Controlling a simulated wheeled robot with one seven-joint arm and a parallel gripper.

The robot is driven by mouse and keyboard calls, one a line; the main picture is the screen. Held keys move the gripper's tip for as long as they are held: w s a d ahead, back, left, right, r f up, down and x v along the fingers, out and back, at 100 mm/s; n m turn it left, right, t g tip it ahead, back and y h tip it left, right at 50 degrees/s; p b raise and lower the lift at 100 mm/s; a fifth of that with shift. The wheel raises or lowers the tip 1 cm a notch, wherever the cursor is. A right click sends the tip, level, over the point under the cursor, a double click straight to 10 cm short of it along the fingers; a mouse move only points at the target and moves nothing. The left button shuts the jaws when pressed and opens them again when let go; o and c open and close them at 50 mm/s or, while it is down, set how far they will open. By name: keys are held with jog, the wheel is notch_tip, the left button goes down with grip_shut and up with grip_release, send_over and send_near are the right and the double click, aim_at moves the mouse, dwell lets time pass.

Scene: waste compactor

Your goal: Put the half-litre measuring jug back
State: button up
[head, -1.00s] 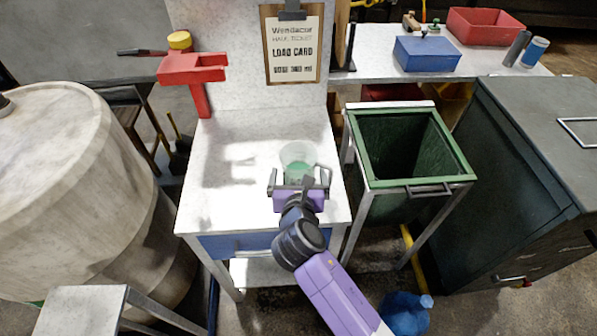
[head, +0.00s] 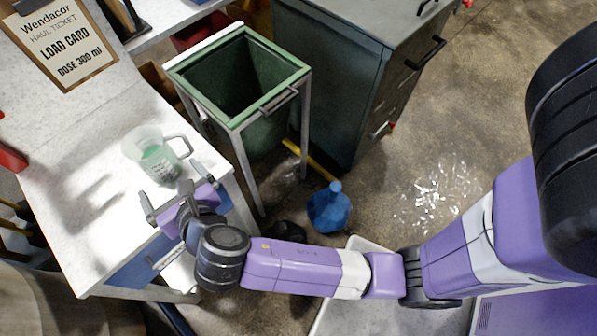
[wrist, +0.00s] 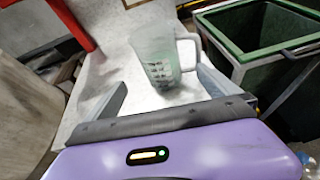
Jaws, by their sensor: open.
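The measuring jug (head: 152,156) is translucent with dark marks and a handle, and holds some green liquid. It stands upright on the white worktable (head: 85,190), near its right edge. In the wrist view the jug (wrist: 158,58) stands beyond my fingers, its handle to the right. My gripper (head: 176,188) is open and empty, just in front of the jug on the near side. In the wrist view my gripper (wrist: 165,92) has its fingers spread wide, and a gap shows between its palm and the jug.
A green bin (head: 240,90) in a metal frame stands right of the table, with a dark cabinet (head: 345,75) beyond. A blue bottle (head: 329,208) is on the floor near clear shards (head: 440,190). A load card (head: 62,42) reads "DOSE 300 ml".

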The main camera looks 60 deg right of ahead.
jog(key=s+f+m+y, duration=0.25)
jog(key=s+m, duration=0.35)
jog(key=s, duration=0.3)
jog(key=s+f+m+y, duration=0.2)
jog(key=s+f+m, duration=0.1)
jog(key=s+m, duration=0.5)
jog(key=s+d+r+m+t, duration=0.1)
jog(key=s+d+r+m, duration=0.1)
jog(key=s+r+m, duration=0.4)
jog(key=s+d+r+m+t, duration=0.1)
jog(key=s+d+r+m, duration=0.1)
jog(key=s+r+m, duration=0.3)
jog(key=shift+s+d+r+m, duration=0.25)
jog(key=shift+s+r+m, duration=0.1)
jog(key=shift+s+m, duration=2.4)
jog(key=shift+w+m+y, duration=0.25)
jog(key=shift+w+m, duration=0.1)
